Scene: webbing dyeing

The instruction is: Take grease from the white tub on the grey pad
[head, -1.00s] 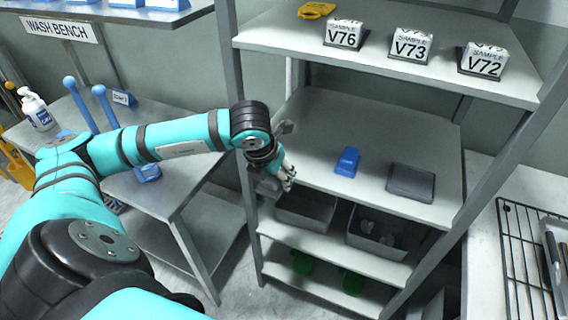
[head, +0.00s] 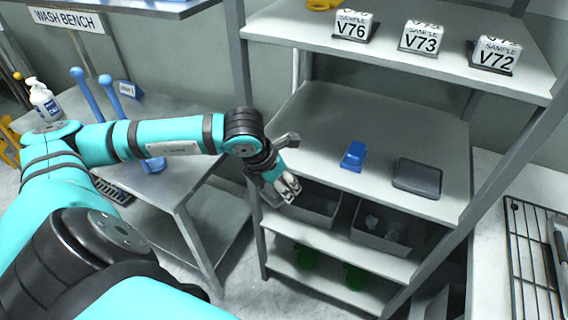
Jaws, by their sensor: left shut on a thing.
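The grey pad (head: 417,178) lies on the middle shelf, right of a blue block-like holder, and nothing stands on it. My left gripper (head: 287,187) is at the front left of that shelf, just off its edge. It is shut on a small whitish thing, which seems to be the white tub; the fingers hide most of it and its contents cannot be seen. My right gripper is not in view.
The blue holder (head: 353,156) stands on the middle shelf (head: 340,115). Sample blocks (head: 421,37) stand on the shelf above. Grey bins (head: 385,235) are below. A shelf post (head: 247,90) is close to my left arm. A wire rack (head: 530,240) lies at right.

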